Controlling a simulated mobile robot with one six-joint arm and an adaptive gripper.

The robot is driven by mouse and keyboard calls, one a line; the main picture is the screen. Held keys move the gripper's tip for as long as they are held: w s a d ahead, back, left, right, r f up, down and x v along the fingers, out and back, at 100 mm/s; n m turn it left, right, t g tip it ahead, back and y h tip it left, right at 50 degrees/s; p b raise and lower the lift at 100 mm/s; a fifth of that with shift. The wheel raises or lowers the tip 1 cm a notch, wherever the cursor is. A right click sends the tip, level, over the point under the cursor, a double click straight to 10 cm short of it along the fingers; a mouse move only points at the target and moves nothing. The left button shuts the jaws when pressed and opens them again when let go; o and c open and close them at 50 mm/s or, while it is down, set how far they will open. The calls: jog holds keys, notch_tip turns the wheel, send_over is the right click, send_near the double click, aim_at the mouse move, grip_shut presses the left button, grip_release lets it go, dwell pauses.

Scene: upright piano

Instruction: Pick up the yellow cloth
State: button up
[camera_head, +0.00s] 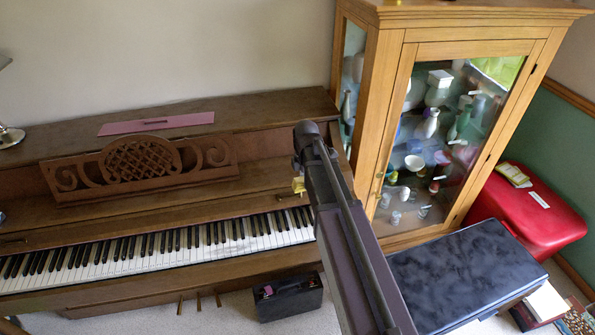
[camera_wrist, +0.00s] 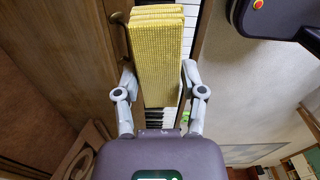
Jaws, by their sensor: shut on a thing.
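The yellow cloth (camera_wrist: 157,55) is a folded, ribbed block in the wrist view, standing out between the two fingers of my gripper (camera_wrist: 158,78). The fingers press on it from both sides, so my gripper is shut on it. Piano keys show beyond and below the cloth. In the head view a small piece of the yellow cloth (camera_head: 298,186) shows just left of my arm, above the right end of the keyboard. My arm hides the rest of the cloth and the gripper there.
The upright piano (camera_head: 255,180) has its keyboard (camera_head: 150,247) open, with a pink folder (camera_head: 157,123) on top. A glass display cabinet (camera_head: 390,110) stands close on the right. A dark bench (camera_head: 465,275) and a red seat (camera_head: 535,215) are at right. A black case (camera_head: 289,298) is on the floor.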

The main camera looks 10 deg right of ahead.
jog(key=shift+s+d+r, duration=0.1)
jog(key=shift+s+d, duration=0.15)
jog(key=shift+s, duration=0.7)
jog(key=shift+o, duration=1.4)
jog(key=shift+c, duration=1)
jog(key=shift+d, duration=0.1)
